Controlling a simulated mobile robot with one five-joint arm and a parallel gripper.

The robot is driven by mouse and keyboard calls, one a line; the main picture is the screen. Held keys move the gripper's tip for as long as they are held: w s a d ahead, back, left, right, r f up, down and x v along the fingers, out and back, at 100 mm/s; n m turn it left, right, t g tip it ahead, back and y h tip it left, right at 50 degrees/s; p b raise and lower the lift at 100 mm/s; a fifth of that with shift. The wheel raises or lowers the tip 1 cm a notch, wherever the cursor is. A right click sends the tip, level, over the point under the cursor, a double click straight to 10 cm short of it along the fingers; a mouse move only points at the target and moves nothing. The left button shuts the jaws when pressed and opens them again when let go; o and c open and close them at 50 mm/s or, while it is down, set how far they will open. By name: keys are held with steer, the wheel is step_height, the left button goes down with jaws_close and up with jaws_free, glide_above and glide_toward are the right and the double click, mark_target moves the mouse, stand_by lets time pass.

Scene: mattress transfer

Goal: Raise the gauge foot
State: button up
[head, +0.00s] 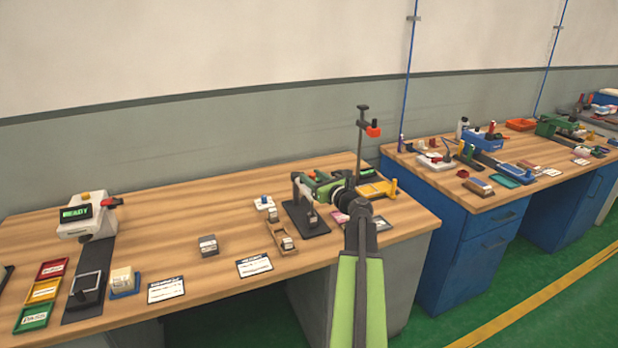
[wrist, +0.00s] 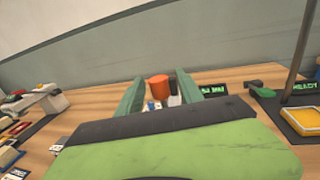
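The gauge stand, with its dark base plate (head: 305,222) and pale upright, is on the near bench in the head view. A small grey block (head: 311,218) is on its base under the foot area; the foot itself is hard to make out. My gripper (head: 312,184) is over the stand and hides much of its upper part. In the wrist view its two green fingers stand apart, and an orange-red knob (wrist: 160,88) shows between them with space on both sides. I cannot tell how far beyond the fingertips the knob is.
A tall dark post (head: 361,140) with an orange-red piece rises right of my gripper, beside a yellow block (head: 378,189). A READY device (head: 85,215), small trays and cards (head: 166,290) are on the left. Another bench (head: 468,225) is at right.

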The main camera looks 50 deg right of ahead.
jaws_close()
stand_by(1.2)
